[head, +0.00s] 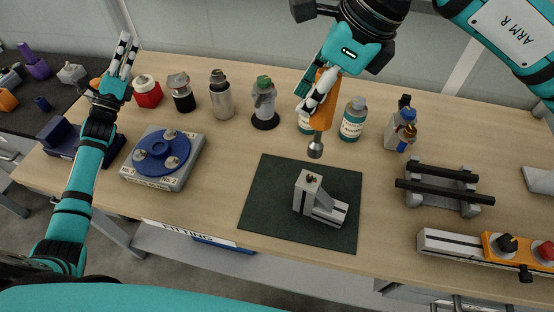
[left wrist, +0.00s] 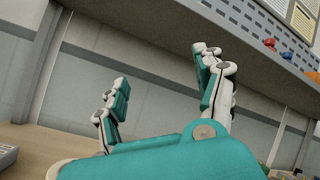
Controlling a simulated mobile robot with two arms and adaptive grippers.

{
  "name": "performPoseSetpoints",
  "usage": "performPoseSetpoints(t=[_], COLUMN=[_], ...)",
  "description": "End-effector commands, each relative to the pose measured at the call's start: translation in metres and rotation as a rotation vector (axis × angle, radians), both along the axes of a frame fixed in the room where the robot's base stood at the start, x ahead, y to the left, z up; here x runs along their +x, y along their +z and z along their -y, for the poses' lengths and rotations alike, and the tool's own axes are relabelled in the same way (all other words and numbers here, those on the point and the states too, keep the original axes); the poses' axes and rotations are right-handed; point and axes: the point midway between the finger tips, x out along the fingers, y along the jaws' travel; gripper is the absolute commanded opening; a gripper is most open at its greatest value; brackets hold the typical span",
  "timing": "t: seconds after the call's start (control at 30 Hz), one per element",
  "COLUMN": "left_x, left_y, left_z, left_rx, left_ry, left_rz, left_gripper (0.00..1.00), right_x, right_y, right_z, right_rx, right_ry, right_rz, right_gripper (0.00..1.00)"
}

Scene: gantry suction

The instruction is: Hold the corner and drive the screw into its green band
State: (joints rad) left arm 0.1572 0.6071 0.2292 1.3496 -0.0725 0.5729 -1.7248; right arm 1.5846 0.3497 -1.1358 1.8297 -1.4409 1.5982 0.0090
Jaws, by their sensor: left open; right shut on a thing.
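The grey corner (head: 306,193), an L-shaped metal piece, stands on a dark green mat (head: 262,205). A small dark screw (head: 310,177) shows on its upright top; no green band can be made out. My right gripper (head: 318,92) is shut on an orange driver (head: 323,115), whose round metal tip hangs above and behind the corner, apart from it. My left gripper (head: 124,56) is raised at the back left, open and empty, far from the corner. Its spread fingers also show in the left wrist view (left wrist: 162,70), facing the wall.
A blue round fixture on a grey base (head: 185,175) stands left of the mat. A rack with black bars (head: 443,188) and an orange-ended block (head: 455,243) stand right.

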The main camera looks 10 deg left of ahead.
Motion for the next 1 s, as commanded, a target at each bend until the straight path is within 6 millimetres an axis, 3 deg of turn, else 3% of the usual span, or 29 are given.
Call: performPoseSetpoints(t=[0.03,0.13,0.3,0.47,0.6,0.8,1.0], left_x=[0.01,0.024,0.03,0.015,-0.014,-0.069,-0.124], left_y=[0.009,0.02,0.029,0.023,0.006,-0.036,-0.08], left_z=[0.028,0.085,0.186,0.277,0.34,0.399,0.419], left_rx=[0.041,0.126,0.28,0.435,0.565,0.73,0.843], left_ry=[-0.058,-0.174,-0.385,-0.599,-0.785,-1.044,-1.262], left_rz=[0.016,0.044,0.097,0.149,0.187,0.224,0.231], left_gripper=[0.7,0.7,0.7,0.7,0.7,0.7,0.7], right_x=[0.0,0.0,0.0,0.0,0.0,0.0,0.0], right_y=[0.0,0.0,0.0,0.0,0.0,0.0,0.0], right_z=[0.0,0.0,0.0,0.0,0.0,0.0,0.0], right_rx=[0.001,0.001,0.001,0.001,0.001,0.001,0.001], right_ry=[0.0,0.0,0.0,0.0,0.0,0.0,0.0], right_rz=[0.0,0.0,0.0,0.0,0.0,0.0,0.0], right_gripper=[0.0,0.0,0.0,0.0,0.0,0.0,0.0])
